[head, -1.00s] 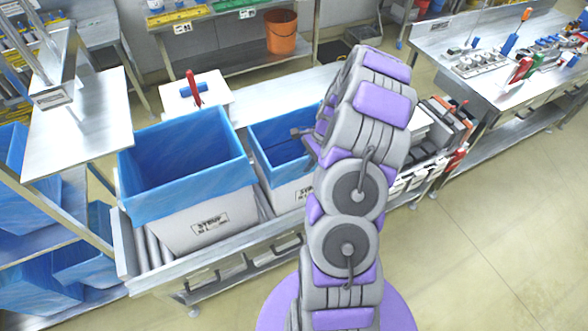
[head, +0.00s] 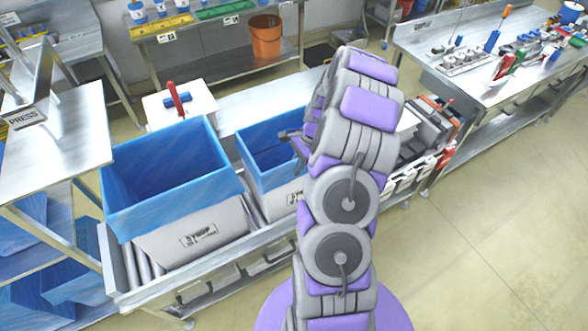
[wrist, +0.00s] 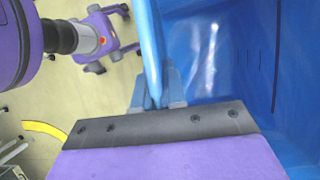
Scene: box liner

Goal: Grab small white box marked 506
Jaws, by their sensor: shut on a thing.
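The smaller white box (head: 279,199) with a blue liner (head: 262,150) over its rim stands on the metal bench. Its front label is partly hidden by my arm, and I cannot read 506 on it. My gripper (head: 288,136) is at the right part of this box, mostly hidden behind my arm in the head view. In the wrist view my gripper (wrist: 157,98) is shut on the box's blue-lined rim (wrist: 149,45), one finger on each side. The lined inside of the box (wrist: 215,70) shows to the right.
A larger white box (head: 190,240) with a blue liner stands close to the left. A white box with a red-handled tool (head: 177,100) is behind it. Trays with parts (head: 420,130) are to the right. The floor (head: 480,230) at the right is clear.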

